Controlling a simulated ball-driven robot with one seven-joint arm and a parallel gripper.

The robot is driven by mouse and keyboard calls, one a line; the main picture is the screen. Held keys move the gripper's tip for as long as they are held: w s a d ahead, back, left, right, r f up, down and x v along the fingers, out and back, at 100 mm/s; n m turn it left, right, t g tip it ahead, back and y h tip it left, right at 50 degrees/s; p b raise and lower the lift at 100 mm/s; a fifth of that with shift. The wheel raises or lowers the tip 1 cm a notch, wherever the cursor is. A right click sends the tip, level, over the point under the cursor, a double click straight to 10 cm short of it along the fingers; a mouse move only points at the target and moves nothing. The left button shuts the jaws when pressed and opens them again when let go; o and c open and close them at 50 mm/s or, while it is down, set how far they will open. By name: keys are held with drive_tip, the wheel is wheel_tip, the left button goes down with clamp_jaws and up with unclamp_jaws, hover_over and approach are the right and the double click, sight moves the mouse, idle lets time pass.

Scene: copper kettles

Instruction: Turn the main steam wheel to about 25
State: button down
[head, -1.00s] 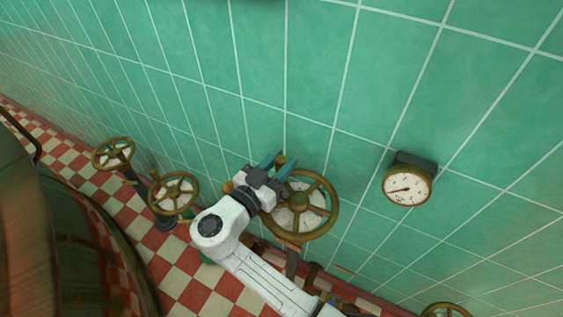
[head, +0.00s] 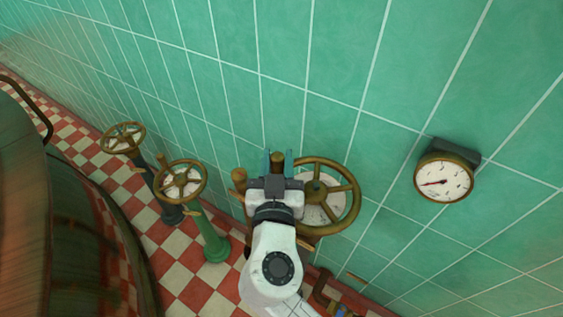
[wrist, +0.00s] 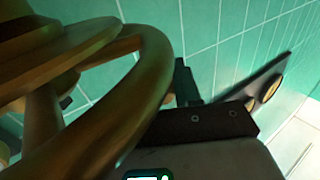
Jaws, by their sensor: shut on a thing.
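A large brass wheel (head: 350,214) with spokes stands in front of a white dial plate (head: 322,208) by the tiled wall. My gripper (head: 277,162) is at the wheel's upper left, its fingers on either side of a brass knob (head: 277,158), shut on it. My wrist hides the wheel's left part. In the wrist view the wheel's rim (wrist: 150,85) fills the left side, close to a dark finger (wrist: 186,84). A round gauge (head: 445,178) hangs on the wall to the right. Its needle points left and slightly down; its numbers are too small to read.
Two smaller brass wheels stand to the left, one on a green post (head: 213,243) and one farther off (head: 123,138). A large copper kettle (head: 80,230) fills the lower left. Pipes (head: 322,286) run low below the wheel. The wall between wheel and gauge is clear.

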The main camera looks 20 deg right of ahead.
drive_tip(key=shift+s+a+n+t+y, duration=0.15)
drive_tip(key=shift+a+n+t+y, duration=0.2)
drive_tip(key=shift+y, duration=0.25)
drive_tip(key=shift+d, duration=0.1)
drive_tip(key=c, duration=0.9)
unclamp_jaws()
drive_tip(key=b+v, duration=0.2)
drive_tip(key=v, duration=0.8)
drive_tip(key=shift+s+r, duration=0.1)
drive_tip(key=shift+s, duration=0.3)
